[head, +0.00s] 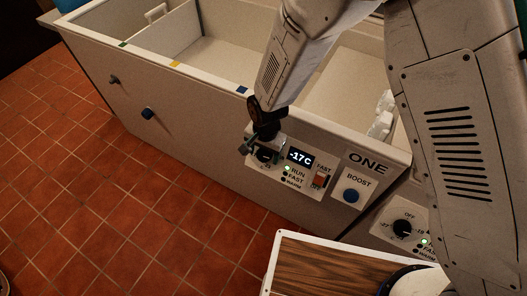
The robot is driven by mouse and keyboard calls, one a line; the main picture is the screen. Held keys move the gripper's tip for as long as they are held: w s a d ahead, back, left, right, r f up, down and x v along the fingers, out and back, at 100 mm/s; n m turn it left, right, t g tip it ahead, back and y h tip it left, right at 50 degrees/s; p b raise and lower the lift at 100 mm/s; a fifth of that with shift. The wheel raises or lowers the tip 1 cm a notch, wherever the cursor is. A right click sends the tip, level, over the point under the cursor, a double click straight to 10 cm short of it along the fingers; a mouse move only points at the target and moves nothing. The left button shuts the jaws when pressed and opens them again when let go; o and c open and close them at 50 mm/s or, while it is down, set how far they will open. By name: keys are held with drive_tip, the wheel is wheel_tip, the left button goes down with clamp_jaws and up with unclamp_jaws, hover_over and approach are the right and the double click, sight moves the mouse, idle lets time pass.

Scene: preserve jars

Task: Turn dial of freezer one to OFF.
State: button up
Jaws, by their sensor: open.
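Freezer one (215,130) is a long pale chest freezer with its top open. The label ONE (369,163) is on its front panel (325,195). The dark dial (265,156) sits at the left end of this panel, partly hidden by my gripper. Its pointer and its OFF mark cannot be made out. The display (300,158) reads -17C, and a green light shows by RUN. My gripper (260,149) is open, with its fingers at the dial. I cannot tell whether they touch it.
A second panel with a black dial (402,228) is at lower right. A wood-topped surface (325,268) is at the bottom. Tiled floor (130,210) is clear at left.

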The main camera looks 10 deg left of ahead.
drive_tip(key=shift+c, duration=0.4)
drive_tip(key=c, duration=0.9)
drive_tip(key=shift+a+h, duration=0.1)
drive_tip(key=shift+h, duration=0.2)
drive_tip(key=shift+w+a+n+g+h, duration=0.1)
drive_tip(key=shift+a+n+g+h, duration=0.15)
drive_tip(key=shift+n+h, duration=0.55)
drive_tip(key=h, duration=0.1)
drive_tip(key=n+h, duration=0.2)
drive_tip(key=h, duration=0.1)
drive_tip(key=shift+a+f+g, duration=0.15)
drive_tip(key=shift+a+g, duration=0.1)
drive_tip(key=h, duration=0.1)
drive_tip(key=n+h, duration=0.2)
drive_tip(key=h, duration=0.1)
drive_tip(key=shift+a+f, duration=0.25)
drive_tip(key=n+t+h, duration=0.2)
drive_tip(key=h, duration=0.1)
drive_tip(key=shift+a+f+n, duration=0.1)
drive_tip(key=shift+f+n, duration=0.05)
drive_tip(key=shift+n, duration=0.25)
drive_tip(key=shift+h, duration=0.4)
